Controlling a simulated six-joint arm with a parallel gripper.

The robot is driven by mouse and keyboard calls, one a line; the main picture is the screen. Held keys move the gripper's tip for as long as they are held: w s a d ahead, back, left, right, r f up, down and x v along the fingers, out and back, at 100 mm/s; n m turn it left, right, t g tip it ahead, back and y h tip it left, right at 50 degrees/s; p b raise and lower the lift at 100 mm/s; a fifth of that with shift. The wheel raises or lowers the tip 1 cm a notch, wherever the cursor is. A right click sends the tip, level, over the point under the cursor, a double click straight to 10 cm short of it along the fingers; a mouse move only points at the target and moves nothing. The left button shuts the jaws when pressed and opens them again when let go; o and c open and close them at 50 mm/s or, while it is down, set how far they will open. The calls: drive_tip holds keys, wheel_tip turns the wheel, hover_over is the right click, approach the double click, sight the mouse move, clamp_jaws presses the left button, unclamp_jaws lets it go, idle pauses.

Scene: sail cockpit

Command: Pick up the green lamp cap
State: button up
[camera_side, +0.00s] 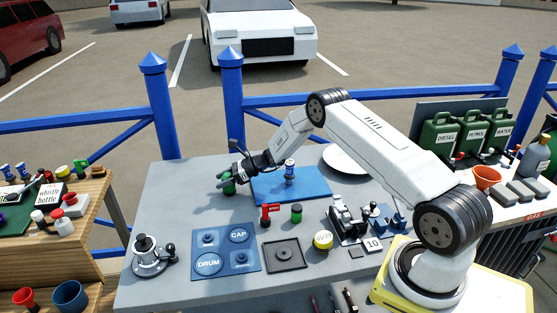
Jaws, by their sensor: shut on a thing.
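My gripper (232,179) is at the left of the grey table, shut on a small green piece, which I take to be the green lamp cap (228,187). My fingers partly cover it. I cannot tell whether it touches the tabletop or hangs just above it. It is left of the blue mat (293,187).
A blue board (225,262) marked CAP and DRUM lies at the front left. A can (290,170), a red piece (266,214), a green-and-dark jar (296,212) and a square grey tray (284,265) are nearby.

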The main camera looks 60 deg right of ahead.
drive_tip(key=shift+r, duration=0.6)
drive_tip(key=s+a+r, duration=0.2)
drive_tip(key=s+r, duration=0.9)
drive_tip(key=s, duration=0.2)
drive_tip(key=shift+s+a+r, duration=0.2)
drive_tip(key=shift+s, duration=0.2)
